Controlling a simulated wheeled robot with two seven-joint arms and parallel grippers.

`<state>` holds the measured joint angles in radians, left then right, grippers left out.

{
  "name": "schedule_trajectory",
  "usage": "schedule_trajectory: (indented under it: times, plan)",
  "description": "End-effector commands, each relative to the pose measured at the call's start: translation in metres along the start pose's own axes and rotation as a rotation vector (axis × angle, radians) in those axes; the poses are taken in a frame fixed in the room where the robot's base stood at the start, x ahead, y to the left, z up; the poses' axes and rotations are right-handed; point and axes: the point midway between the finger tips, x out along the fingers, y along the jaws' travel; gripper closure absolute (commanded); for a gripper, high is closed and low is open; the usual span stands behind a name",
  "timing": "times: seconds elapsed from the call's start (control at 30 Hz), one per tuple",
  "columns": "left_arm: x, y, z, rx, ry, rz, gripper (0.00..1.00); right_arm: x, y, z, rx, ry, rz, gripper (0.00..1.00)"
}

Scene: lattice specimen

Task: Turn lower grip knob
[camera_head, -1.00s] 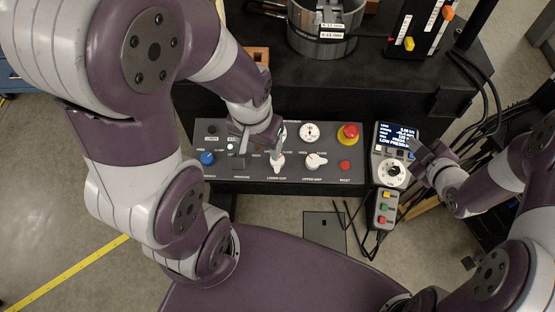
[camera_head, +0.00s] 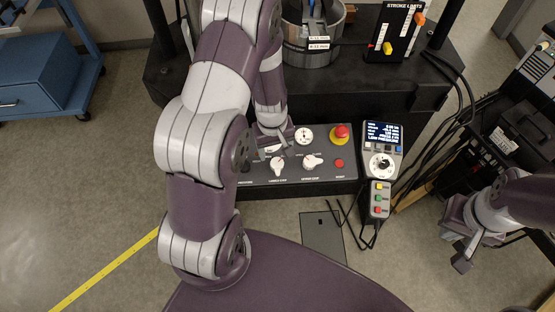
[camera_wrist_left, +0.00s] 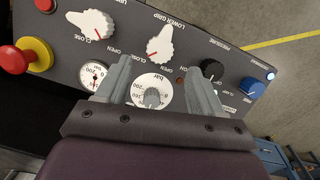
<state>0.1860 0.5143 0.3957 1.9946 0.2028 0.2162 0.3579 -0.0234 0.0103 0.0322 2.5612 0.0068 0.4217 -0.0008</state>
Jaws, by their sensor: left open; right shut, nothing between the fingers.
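The lower grip knob is a white pointer knob on the grey control panel, left of the upper grip knob (camera_head: 311,161) in the head view (camera_head: 277,166). In the left wrist view the lower grip knob (camera_wrist_left: 160,45) lies beyond my fingertips, its pointer towards the lower left. My left gripper (camera_wrist_left: 160,72) is open and empty over the panel, with a round gauge (camera_wrist_left: 152,92) showing between its fingers. In the head view my left gripper (camera_head: 277,136) is partly hidden by my arm, just behind the knob. My right gripper (camera_head: 462,252) is shut and empty, away from the panel.
A red emergency button (camera_head: 341,132) and a red reset button (camera_head: 339,163) sit on the panel's right. A display unit (camera_head: 382,148) and a button pendant (camera_head: 380,198) stand beside it. Cables and a dark cart lie at the right.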

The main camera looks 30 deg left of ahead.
Motion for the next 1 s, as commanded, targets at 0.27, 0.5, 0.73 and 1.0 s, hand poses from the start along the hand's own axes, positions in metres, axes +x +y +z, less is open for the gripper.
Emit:
schedule_trajectory:
  times: [0.27,0.5,0.73,1.0]
  plan:
    - [0.057,0.000,0.000,0.001,0.000,0.000,0.33,0.013,0.000,0.001,-0.002,0.001,0.001,1.00]
    - [0.065,0.000,0.000,0.001,0.002,0.000,0.33,0.014,0.000,0.001,-0.003,0.002,0.001,1.00]
    - [0.064,0.000,0.000,0.002,0.002,0.000,0.65,0.014,0.000,0.001,-0.003,0.002,0.001,1.00]
    - [0.065,0.000,-0.001,-0.004,0.002,0.002,0.89,0.015,0.000,0.001,-0.004,0.002,0.001,1.00]
